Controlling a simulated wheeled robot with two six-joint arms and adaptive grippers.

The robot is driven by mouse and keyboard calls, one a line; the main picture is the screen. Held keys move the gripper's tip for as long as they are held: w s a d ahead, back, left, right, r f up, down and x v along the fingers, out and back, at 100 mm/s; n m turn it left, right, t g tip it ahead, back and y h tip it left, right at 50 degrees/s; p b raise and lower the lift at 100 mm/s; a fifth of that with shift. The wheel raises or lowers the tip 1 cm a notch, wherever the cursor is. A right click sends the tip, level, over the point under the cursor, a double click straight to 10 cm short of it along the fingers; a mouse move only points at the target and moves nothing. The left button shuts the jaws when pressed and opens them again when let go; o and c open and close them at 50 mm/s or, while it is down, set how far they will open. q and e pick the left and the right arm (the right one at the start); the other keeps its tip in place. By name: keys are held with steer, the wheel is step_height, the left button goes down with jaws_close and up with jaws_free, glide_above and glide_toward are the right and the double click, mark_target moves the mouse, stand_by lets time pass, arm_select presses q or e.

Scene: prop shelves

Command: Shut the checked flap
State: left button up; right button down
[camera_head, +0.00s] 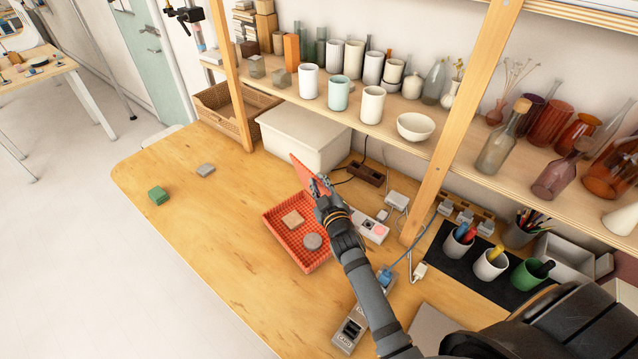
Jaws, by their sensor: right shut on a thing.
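The checked flap (302,172) is a thin red-orange panel standing steeply up above the far side of a red gridded tray (276,228). Only its narrow, slanted face shows, and the gripper hides its lower right part. My right gripper (321,187) is shut on the flap at its right side. The tray is open, with a tan square piece (292,219) and a grey round piece (312,242) inside. My right forearm comes up from the lower right and covers the tray's right edge. My left gripper is not in view.
A white lidded box (300,135) stands just behind the flap, below a shelf of cups. A green block (157,195) and grey block (206,170) sit left, with clear table between.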

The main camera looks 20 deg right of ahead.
steer(key=shift+s+f, duration=0.2)
steer(key=shift+f, duration=0.55)
steer(key=c, duration=1.1)
jaws_free()
steer(key=shift+d, duration=0.2)
steer(key=s+r, duration=0.1)
steer(key=s, duration=0.6)
steer(key=shift+a+r, duration=0.15)
steer(key=shift+a, duration=0.2)
